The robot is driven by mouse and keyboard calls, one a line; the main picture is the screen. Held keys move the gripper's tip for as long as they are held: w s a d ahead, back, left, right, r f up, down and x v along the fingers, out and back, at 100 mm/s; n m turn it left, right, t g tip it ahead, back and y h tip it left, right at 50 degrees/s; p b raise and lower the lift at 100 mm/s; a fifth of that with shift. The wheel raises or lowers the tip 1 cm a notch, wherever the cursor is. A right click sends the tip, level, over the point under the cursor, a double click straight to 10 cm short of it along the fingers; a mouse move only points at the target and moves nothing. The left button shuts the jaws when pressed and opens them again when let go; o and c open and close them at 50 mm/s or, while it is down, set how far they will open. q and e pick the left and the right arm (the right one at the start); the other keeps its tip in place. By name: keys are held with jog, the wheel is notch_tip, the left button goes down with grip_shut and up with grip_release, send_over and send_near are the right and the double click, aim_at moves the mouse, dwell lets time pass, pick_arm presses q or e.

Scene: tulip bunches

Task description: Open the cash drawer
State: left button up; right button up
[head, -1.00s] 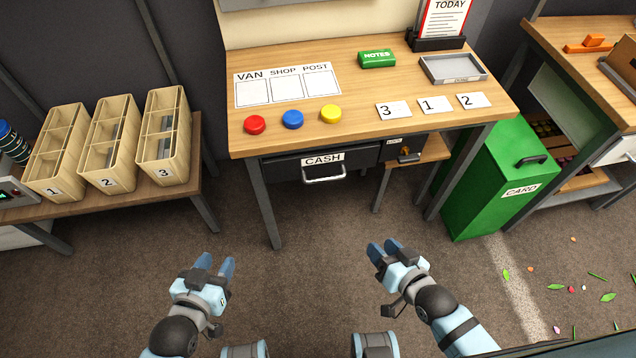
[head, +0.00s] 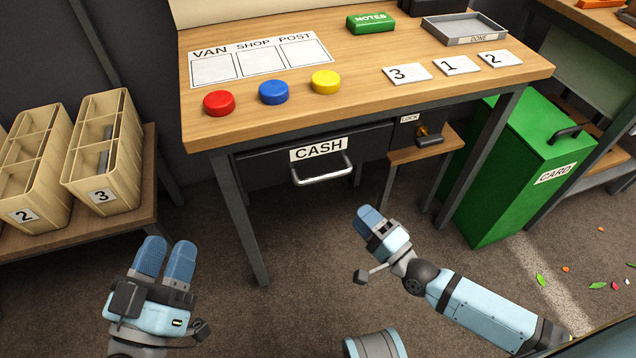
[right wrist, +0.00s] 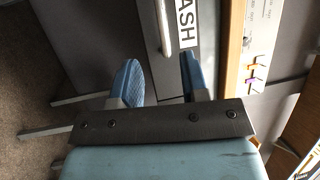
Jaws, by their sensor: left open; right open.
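The dark cash drawer (head: 270,170) is under the wooden table and looks shut. Its white CASH label (head: 319,149) sits above a silver bar handle (head: 323,178). A box marked LOCK (head: 416,131) is to its right. My right gripper (head: 368,214) is open and empty, below and right of the handle, apart from it. In the right wrist view the open fingers (right wrist: 160,80) point toward the drawer front, with part of the label (right wrist: 187,20) and the handle (right wrist: 164,25) ahead. My left gripper (head: 165,255) is open and empty at the lower left.
The table (head: 350,110) carries red, blue and yellow buttons, number cards and a grey DONE tray (head: 464,29). Its front leg (head: 243,220) stands left of the drawer. A green CARD bin (head: 510,180) is at the right, numbered crates (head: 105,150) at the left. Floor before the drawer is free.

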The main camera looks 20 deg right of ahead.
aim_at(324, 177)
pick_arm(q)
jog(key=f+b, duration=0.1)
jog(key=f, duration=0.1)
jog(key=f+g+b, duration=0.1)
jog(key=shift+w+d+f+g, duration=0.1)
jog(key=shift+d+f+g, duration=0.1)
jog(key=shift+f+g, duration=0.15)
pick_arm(e)
jog(key=x, duration=1.3)
jog(key=shift+w+a+r, duration=0.1)
jog(key=shift+w, duration=0.1)
jog(key=shift+c, duration=0.2)
grip_shut()
